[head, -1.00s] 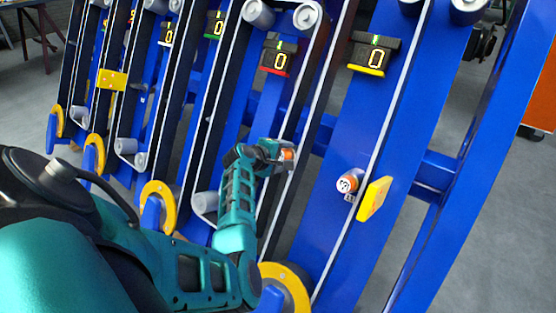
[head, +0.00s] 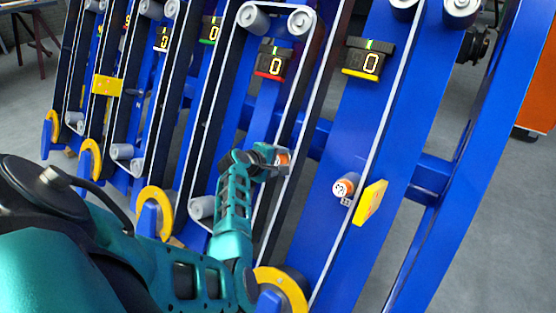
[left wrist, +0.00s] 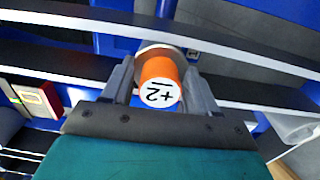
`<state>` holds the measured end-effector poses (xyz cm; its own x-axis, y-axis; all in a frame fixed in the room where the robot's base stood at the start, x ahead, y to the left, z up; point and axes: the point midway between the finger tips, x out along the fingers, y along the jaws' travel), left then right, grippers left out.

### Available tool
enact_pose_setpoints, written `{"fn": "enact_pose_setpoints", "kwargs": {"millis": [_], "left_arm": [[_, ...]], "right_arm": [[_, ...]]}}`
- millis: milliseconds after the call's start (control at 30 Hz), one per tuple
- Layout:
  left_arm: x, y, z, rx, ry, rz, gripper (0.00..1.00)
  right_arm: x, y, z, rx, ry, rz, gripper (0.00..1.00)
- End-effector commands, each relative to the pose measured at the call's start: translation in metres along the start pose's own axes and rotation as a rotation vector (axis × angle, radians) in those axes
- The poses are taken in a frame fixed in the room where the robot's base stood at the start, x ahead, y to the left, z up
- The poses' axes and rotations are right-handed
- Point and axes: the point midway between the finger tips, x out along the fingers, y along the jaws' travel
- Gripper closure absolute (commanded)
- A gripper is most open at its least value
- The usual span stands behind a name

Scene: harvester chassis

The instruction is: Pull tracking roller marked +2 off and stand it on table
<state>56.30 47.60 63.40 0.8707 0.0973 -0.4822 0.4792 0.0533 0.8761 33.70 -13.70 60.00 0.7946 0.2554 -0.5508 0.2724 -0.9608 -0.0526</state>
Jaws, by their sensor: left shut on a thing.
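The tracking roller marked +2 (left wrist: 160,80) is an orange cylinder with a white end face, close up in the left wrist view. Its +2 mark appears upside down there. My left gripper (left wrist: 161,85) is shut on it, with one finger on each side. In the head view the roller (head: 283,158) shows as a small orange piece in my left gripper (head: 279,161), in front of a blue belt panel. I cannot tell whether it is still seated on its mount. My right gripper is not in view. The table is not clearly identifiable.
Another orange and white roller (head: 345,187) sits on the panel to the right, beside a yellow block (head: 370,202). Displays reading 0 (head: 368,61) hang above. Belts, grey rollers and yellow wheels (head: 281,287) surround the arm. Open grey floor lies at the right.

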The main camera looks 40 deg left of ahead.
Motion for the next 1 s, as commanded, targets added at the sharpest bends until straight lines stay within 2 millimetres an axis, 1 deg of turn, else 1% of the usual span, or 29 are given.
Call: {"fn": "enact_pose_setpoints", "kwargs": {"millis": [33,233,533,1000], "left_arm": [[-0.004,0.003,-0.001,0.000,0.002,0.002,0.83],[-0.012,0.003,-0.001,0.000,0.002,0.002,0.83],[-0.024,0.004,-0.001,-0.001,0.002,0.002,0.83],[-0.042,0.004,-0.001,0.000,0.002,0.002,0.83]], "right_arm": [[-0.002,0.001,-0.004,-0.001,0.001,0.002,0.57],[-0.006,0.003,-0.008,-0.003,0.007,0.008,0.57],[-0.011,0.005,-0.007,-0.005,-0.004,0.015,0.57],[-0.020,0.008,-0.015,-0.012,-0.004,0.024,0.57]]}}
